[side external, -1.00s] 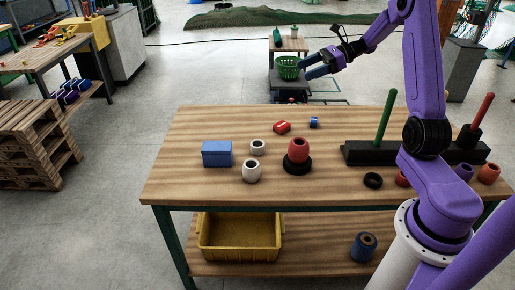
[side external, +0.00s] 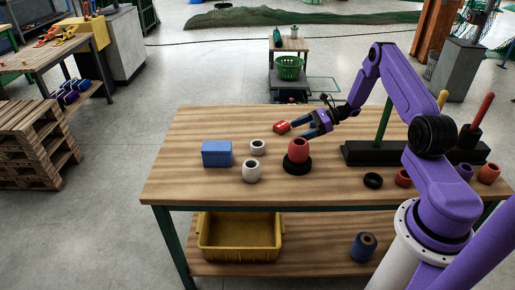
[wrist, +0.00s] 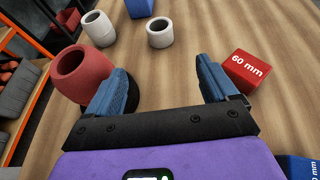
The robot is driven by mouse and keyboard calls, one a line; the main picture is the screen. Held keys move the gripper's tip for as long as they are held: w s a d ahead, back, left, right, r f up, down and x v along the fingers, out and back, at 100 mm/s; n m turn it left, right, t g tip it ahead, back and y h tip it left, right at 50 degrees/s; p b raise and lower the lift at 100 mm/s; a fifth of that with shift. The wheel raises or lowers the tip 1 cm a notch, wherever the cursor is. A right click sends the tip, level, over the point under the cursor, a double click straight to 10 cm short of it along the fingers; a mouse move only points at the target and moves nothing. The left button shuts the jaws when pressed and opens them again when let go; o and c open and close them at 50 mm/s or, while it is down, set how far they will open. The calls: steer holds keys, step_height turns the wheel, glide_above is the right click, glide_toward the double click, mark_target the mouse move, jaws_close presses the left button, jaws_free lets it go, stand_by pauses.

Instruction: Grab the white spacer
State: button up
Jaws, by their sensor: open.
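Two white spacers stand on the table. The shorter white spacer (side external: 258,146) is behind the taller white spacer (side external: 251,171) in the side view. In the wrist view, the shorter one (wrist: 160,40) is ahead of the space between my fingers, and the taller one (wrist: 97,30) is further left. My gripper (side external: 299,126) is open and empty, above the table to the right of both spacers. In the wrist view my gripper (wrist: 162,70) has its blue fingers apart, with bare wood between them.
A red spacer (side external: 298,150) on a black ring is close by my left finger in the wrist view. A red 60 mm block (wrist: 245,70) is beyond the right finger. A blue box (side external: 216,153) stands left of the white spacers. A green peg (side external: 383,124) rises at right.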

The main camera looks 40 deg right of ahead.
steer(key=x, duration=1.1)
steer(key=shift+w+a, duration=0.25)
steer(key=shift+a, duration=0.1)
steer(key=shift+x, duration=2.7)
steer(key=shift+w+r, duration=0.1)
steer(key=shift+r, duration=0.1)
steer(key=c, duration=1)
